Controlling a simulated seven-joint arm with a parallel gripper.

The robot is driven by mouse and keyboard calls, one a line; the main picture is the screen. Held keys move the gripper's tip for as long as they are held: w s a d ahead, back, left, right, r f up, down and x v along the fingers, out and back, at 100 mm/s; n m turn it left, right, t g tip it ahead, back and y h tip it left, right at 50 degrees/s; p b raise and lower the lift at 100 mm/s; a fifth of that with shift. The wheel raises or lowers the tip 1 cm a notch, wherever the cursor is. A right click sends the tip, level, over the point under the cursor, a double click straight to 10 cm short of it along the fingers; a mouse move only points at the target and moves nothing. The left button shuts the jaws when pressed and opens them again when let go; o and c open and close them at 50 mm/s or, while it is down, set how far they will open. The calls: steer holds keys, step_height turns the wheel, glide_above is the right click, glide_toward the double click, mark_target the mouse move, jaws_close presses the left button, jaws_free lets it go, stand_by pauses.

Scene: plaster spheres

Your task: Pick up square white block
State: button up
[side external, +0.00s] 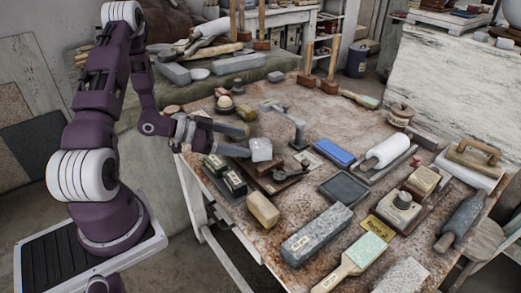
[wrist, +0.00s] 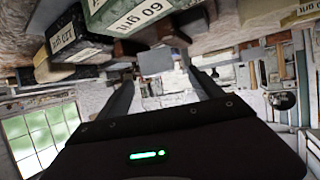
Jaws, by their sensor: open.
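The square white block (side external: 261,149) is a small pale cube near the left side of the worktable, at the far end of a dark brown wooden piece. My gripper (side external: 246,140) is open, with its two dark fingers reaching right toward the block. In the wrist view, the block (wrist: 155,61) appears as a grey square beyond the fingertips of my gripper (wrist: 160,78), roughly centred between them. Nothing is held. I cannot tell exactly how far the fingertips are from the block.
Labelled grit blocks (wrist: 125,12) sit close to the gripper in the wrist view. A tan block (side external: 262,209), a blue block (side external: 335,152) and a dark square tray (side external: 344,188) lie on the cluttered table. A metal stand (side external: 297,130) rises just right of the white block.

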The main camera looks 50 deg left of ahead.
mark_target(257, 145)
steer(key=x, duration=0.7)
steer(key=shift+d+r, duration=0.1)
steer(key=shift+r, duration=0.05)
jaws_close()
